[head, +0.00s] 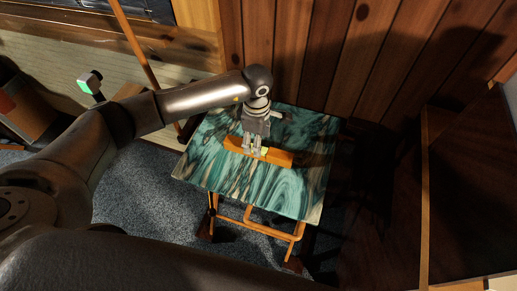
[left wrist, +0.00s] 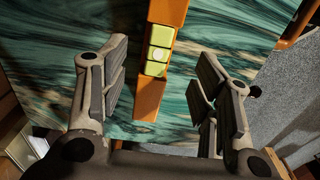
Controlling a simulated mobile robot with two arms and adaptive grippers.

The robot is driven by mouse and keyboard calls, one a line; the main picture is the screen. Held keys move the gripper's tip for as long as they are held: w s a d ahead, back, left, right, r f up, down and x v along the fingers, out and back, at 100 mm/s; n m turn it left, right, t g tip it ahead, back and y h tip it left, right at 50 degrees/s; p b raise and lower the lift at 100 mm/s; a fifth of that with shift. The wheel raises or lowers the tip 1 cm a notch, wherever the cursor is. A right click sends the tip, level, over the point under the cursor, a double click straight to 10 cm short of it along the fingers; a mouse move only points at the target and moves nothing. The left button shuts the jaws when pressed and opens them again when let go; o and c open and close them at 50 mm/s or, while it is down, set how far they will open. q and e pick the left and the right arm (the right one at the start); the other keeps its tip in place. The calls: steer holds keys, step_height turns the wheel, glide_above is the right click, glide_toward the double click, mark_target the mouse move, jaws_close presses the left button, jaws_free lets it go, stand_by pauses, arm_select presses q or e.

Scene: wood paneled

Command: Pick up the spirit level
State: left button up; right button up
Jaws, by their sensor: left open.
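The spirit level is an orange bar (head: 279,158) with yellow-green vial windows, lying on a small table with a green marbled top (head: 215,172). In the left wrist view the spirit level (left wrist: 151,97) runs up and down the picture, between and beyond the two fingers. My left gripper (head: 255,150) is over the bar's middle in the head view. In the left wrist view my left gripper (left wrist: 162,92) is open, with a finger on each side of the bar and gaps to both. I cannot tell how far the fingertips are above the table. My right gripper does not show.
The table has orange legs (head: 295,240) and stands on grey carpet (head: 130,195). A wood-panelled wall (head: 330,60) is close behind it, and dark wooden furniture (head: 465,190) stands at the right. The tabletop around the level looks clear.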

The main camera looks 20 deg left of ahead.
arm_select(q)
steer(key=f, duration=0.2)
steer(key=f+p, duration=0.1)
steer(key=f, duration=0.1)
steer(key=shift+w+d+f, duration=0.1)
steer(key=shift+w+d, duration=0.05)
steer(key=shift+d, duration=0.05)
steer(key=shift+f, duration=0.25)
steer(key=shift+c, duration=1.6)
steer(key=c, duration=0.9)
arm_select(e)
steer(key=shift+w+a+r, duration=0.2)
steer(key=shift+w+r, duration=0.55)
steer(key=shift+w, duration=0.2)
arm_select(q)
steer(key=shift+r, duration=0.1)
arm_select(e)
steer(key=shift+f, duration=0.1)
